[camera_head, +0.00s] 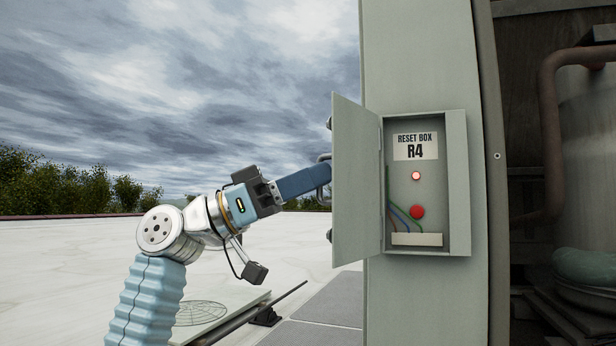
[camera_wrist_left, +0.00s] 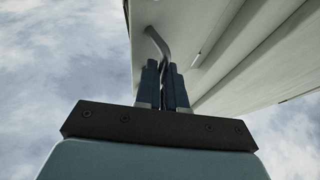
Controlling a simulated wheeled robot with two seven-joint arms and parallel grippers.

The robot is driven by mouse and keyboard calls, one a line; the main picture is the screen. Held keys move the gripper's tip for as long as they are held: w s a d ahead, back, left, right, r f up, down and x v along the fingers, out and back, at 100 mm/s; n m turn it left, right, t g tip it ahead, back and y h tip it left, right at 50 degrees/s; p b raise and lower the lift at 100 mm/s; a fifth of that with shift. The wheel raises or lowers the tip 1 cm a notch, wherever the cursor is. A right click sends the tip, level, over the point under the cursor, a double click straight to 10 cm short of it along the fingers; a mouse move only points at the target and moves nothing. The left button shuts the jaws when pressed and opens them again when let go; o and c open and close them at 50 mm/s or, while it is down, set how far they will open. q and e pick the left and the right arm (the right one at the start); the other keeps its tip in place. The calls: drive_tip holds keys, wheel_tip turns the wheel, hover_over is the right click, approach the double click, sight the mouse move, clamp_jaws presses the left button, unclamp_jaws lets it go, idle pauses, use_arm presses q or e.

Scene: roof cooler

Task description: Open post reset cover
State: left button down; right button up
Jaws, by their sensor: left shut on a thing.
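The reset box (camera_head: 457,190) is mounted on a pale post (camera_head: 415,60). Its cover (camera_head: 356,180) stands swung open to the left. Inside are a label reading "RESET BOX R4" (camera_head: 415,146), a small lit red lamp (camera_head: 415,175), a red button (camera_head: 417,211), and coloured wires running to a white block (camera_head: 416,240). My left gripper (camera_head: 325,172) is at the outer face of the cover, shut on its handle. In the left wrist view the closed fingers (camera_wrist_left: 166,85) clasp the bent metal handle (camera_wrist_left: 158,42) beside the cover. My right gripper does not show.
A brown pipe (camera_head: 552,130) and a pale tank (camera_head: 590,150) stand in a dark recess at right. A flat roof (camera_head: 60,270) spreads out at left. A dark rod (camera_head: 265,312) and grey paving (camera_head: 325,310) lie low near the post.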

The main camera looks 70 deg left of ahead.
use_arm(q)
drive_tip(key=c, duration=1.2)
unclamp_jaws()
drive_tip(key=shift+w+a+f, duration=0.15)
drive_tip(key=shift+w, duration=0.35)
drive_tip(key=shift+c, duration=0.2)
drive_tip(key=shift+s, duration=0.15)
drive_tip(key=v, duration=1.3)
drive_tip(key=shift+s, duration=0.3)
drive_tip(key=shift+a, duration=0.1)
